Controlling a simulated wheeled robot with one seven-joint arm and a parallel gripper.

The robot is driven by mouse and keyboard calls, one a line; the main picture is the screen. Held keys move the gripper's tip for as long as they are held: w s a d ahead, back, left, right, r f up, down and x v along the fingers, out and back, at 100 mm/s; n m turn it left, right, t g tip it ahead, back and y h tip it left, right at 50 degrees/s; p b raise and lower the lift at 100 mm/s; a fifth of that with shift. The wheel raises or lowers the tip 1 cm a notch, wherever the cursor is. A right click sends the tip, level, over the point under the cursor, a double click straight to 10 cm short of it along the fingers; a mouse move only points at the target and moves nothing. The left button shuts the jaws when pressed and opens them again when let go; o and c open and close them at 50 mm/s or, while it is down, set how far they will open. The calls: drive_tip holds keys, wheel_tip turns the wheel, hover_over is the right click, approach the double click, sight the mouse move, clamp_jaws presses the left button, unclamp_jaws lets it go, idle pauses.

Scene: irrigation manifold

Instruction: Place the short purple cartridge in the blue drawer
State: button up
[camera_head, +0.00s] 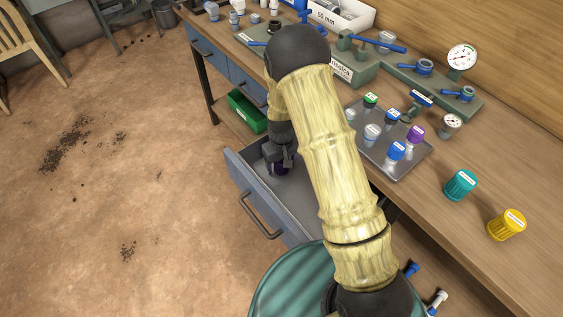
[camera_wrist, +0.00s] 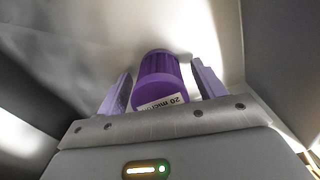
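The purple cartridge (camera_wrist: 160,82), with a white label reading "20 micr…", is between the fingers of my gripper (camera_wrist: 163,85) in the wrist view. Narrow gaps show beside it, so the fingers look open around it. In the head view my gripper (camera_head: 279,163) points down inside the pulled-out blue drawer (camera_head: 252,208), and a small dark purple part of the cartridge (camera_head: 280,170) shows under it. The cartridge is at or near the drawer floor; whether it rests there is hard to tell.
A grey tray (camera_head: 408,165) on the bench holds several capped cartridges, one purple-topped (camera_head: 415,135). A teal cap (camera_head: 460,185) and a yellow cap (camera_head: 507,224) stand to its right. A green bin (camera_head: 247,111) is beyond the drawer. The drawer walls surround my gripper.

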wheel_tip(320, 180, up, 12)
drive_tip(key=shift+r, duration=0.2)
idle(0.6)
idle(0.3)
drive_tip(key=shift+s+d+r, duration=0.15)
drive_tip(key=shift+d+r, duration=0.05)
drive_tip(key=shift+r, duration=0.05)
drive_tip(key=s+d+r+m+t, duration=0.1)
drive_tip(key=s+d+r+m, duration=0.1)
drive_tip(key=s+d+r, duration=0.3)
drive_tip(key=s+d+r+m+t, duration=0.1)
drive_tip(key=s+d+r, duration=0.4)
drive_tip(key=s, duration=0.6)
drive_tip(key=shift+s+r+m+t, duration=0.15)
drive_tip(key=shift+s+m+t, duration=0.2)
drive_tip(key=shift+m, duration=0.25)
drive_tip(key=shift+d, duration=0.1)
drive_tip(key=shift+c, duration=0.4)
